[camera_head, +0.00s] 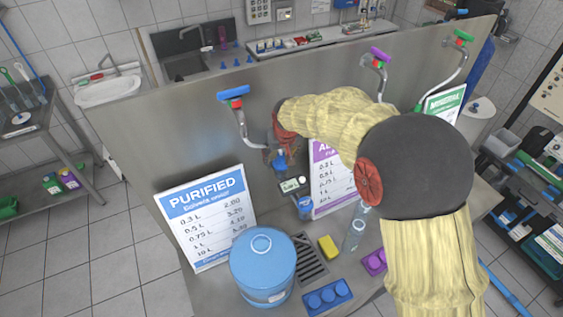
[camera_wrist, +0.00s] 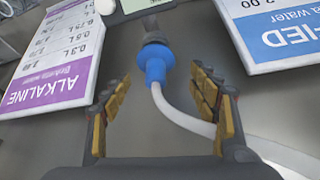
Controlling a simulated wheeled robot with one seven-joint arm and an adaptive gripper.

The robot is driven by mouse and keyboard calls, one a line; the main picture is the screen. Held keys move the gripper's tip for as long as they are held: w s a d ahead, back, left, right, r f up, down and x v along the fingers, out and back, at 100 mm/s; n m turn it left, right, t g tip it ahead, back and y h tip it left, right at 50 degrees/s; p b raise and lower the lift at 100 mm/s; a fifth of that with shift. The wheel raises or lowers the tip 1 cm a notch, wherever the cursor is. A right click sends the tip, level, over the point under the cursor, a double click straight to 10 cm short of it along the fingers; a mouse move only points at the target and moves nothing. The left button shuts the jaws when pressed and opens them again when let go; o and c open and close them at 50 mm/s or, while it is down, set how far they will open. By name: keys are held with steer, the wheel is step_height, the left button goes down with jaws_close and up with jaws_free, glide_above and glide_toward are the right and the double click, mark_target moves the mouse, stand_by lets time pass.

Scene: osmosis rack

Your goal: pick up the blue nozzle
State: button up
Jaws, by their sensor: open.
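The blue nozzle (camera_wrist: 156,66) is in the upper middle of the wrist view, with a grey tip at its top and a white hose running from its lower end to the lower right. It also seems to show in the head view as a small blue piece (camera_head: 280,163) below the end of my arm. My gripper (camera_wrist: 160,80) is open, with yellow-padded fingers to the left and right of the nozzle. The nozzle lies level with or just beyond the fingertips, and a gap shows on both sides. In the head view my arm hides most of the gripper.
A purified-water price sign (camera_head: 208,217) and an alkaline sign (camera_head: 333,178) stand near the nozzle. A blue water jug (camera_head: 263,270), a yellow block (camera_head: 328,247) and a blue tray (camera_head: 327,297) are on the counter in front. A steel panel (camera_head: 180,130) rises behind.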

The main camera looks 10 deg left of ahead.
mark_target(281, 163)
steer(key=x, duration=0.3)
steer(key=p+x, duration=0.1)
steer(key=shift+w+d+f, duration=0.15)
steer(key=shift+d+f, duration=0.1)
steer(key=shift+c, duration=0.4)
steer(key=c, duration=1.1)
